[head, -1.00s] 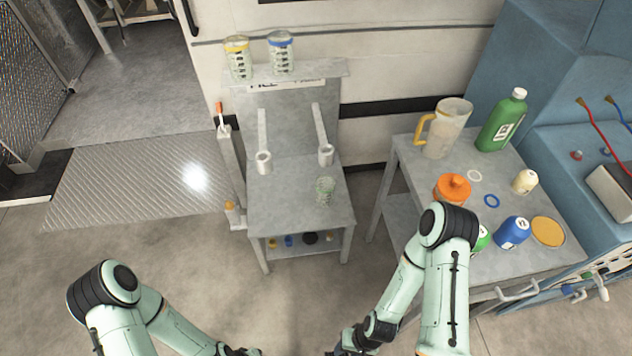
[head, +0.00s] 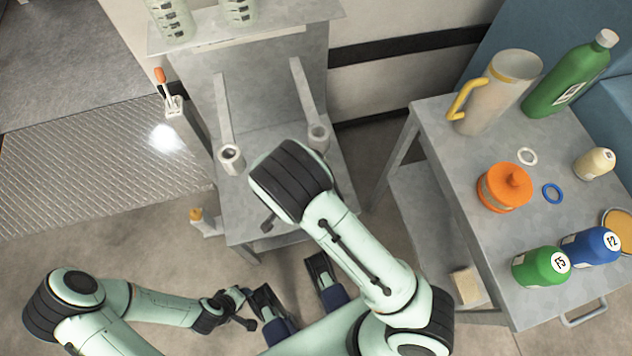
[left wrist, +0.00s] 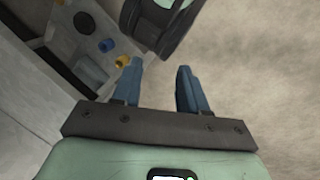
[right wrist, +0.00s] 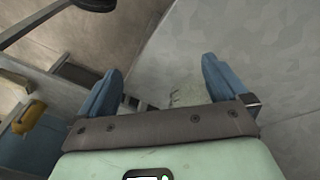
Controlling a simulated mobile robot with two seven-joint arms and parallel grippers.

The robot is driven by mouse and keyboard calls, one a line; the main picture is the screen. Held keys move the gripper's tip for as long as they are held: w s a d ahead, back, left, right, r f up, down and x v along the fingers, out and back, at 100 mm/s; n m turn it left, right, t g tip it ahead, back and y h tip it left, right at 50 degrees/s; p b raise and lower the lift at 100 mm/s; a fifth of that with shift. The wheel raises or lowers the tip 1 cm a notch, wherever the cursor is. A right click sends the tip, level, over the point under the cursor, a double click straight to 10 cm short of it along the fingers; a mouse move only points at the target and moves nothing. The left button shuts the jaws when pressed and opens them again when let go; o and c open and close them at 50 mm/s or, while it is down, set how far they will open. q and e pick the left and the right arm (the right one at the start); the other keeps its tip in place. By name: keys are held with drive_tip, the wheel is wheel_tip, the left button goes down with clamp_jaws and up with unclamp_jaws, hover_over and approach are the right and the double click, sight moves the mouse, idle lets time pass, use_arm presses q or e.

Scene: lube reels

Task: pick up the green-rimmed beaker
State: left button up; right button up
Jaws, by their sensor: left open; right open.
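The green-rimmed beaker is hidden in the head view, where my right arm covers the right part of the low metal bench (head: 250,226). In the right wrist view, a faint, pale greenish glassy shape (right wrist: 177,92) shows between the fingers and may be the beaker, but its rim is not clear. My right gripper (right wrist: 160,68) is open over a grey surface, with nothing clearly between its pads. My left gripper (head: 293,278) is open in front of the bench; in its wrist view the blue fingers (left wrist: 158,68) hold nothing.
Two more beakers (head: 172,18) stand on the bench's upper shelf. The right table holds a pitcher (head: 495,95), an orange container (head: 503,188) and several bottles. Small coloured items (left wrist: 105,45) lie on the lower shelf.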

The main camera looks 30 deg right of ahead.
drive_tip(key=w+a+r+m+t+h+b, duration=0.2)
drive_tip(key=w+a+r+m, duration=0.1)
drive_tip(key=w+r, duration=0.15)
drive_tip(key=w+d+f+b, duration=0.1)
drive_tip(key=d, duration=0.3)
drive_tip(key=w+d+f+b, duration=0.1)
drive_tip(key=d+f+b, duration=0.1)
drive_tip(key=d, duration=0.2)
drive_tip(key=w+d+f+b, duration=0.1)
drive_tip(key=w+d, duration=0.1)
drive_tip(key=d, duration=0.3)
drive_tip(key=shift+f, duration=0.15)
drive_tip(key=shift+w+f, duration=0.1)
drive_tip(key=shift+f, duration=0.15)
use_arm(q)
drive_tip(key=w+a+f+y, duration=0.1)
drive_tip(key=w+a+f, duration=0.2)
drive_tip(key=f, duration=0.6)
drive_tip(key=shift+a+n+t, duration=0.2)
drive_tip(key=shift+n+t, duration=0.1)
drive_tip(key=shift+t, duration=0.1)
drive_tip(key=shift+w+f, duration=0.1)
use_arm(e)
drive_tip(key=shift+c, duration=0.3)
drive_tip(key=c, duration=0.8)
